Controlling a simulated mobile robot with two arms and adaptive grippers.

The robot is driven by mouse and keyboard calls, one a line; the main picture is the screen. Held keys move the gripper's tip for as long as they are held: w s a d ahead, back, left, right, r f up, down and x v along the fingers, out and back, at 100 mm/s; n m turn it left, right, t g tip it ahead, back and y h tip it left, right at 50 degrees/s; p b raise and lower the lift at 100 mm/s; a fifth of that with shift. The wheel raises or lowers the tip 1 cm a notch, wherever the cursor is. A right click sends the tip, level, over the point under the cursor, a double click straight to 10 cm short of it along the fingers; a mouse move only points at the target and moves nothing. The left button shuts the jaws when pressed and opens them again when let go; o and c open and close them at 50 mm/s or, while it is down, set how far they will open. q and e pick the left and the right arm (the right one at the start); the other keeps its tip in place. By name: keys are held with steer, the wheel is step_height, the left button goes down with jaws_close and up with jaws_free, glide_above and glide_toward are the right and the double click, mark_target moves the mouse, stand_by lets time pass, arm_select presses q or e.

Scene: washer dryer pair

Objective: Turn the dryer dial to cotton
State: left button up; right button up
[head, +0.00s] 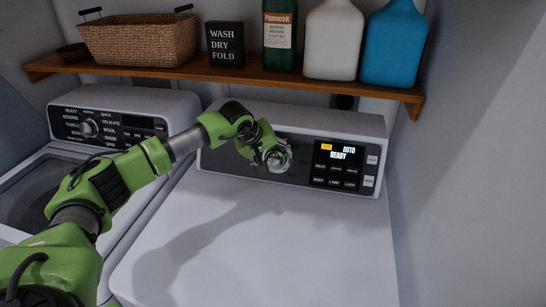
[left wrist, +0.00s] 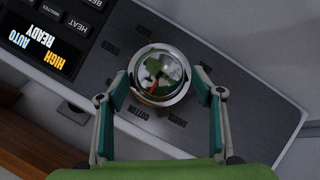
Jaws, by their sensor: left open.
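The dryer dial (head: 279,160) is a round chrome knob on the dark panel of the right-hand machine. It fills the middle of the left wrist view (left wrist: 160,72), where a short red mark on its face slants down and slightly left. A small label that seems to read COTTON (left wrist: 138,113) lies just below the dial there. My left gripper (head: 271,154) is at the dial, its open fingers (left wrist: 159,84) on either side of it. Small gaps seem to show between fingers and dial; contact is hard to tell. My right gripper is out of view.
The dryer display (head: 338,152) reads AUTO READY, with buttons below and beside it. The washer dial (head: 89,128) is on the left machine. A wooden shelf (head: 235,78) above holds a basket (head: 140,40), a sign and several bottles. The dryer top (head: 290,235) is clear.

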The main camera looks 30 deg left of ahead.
arm_select(q)
steer(key=v, duration=1.2)
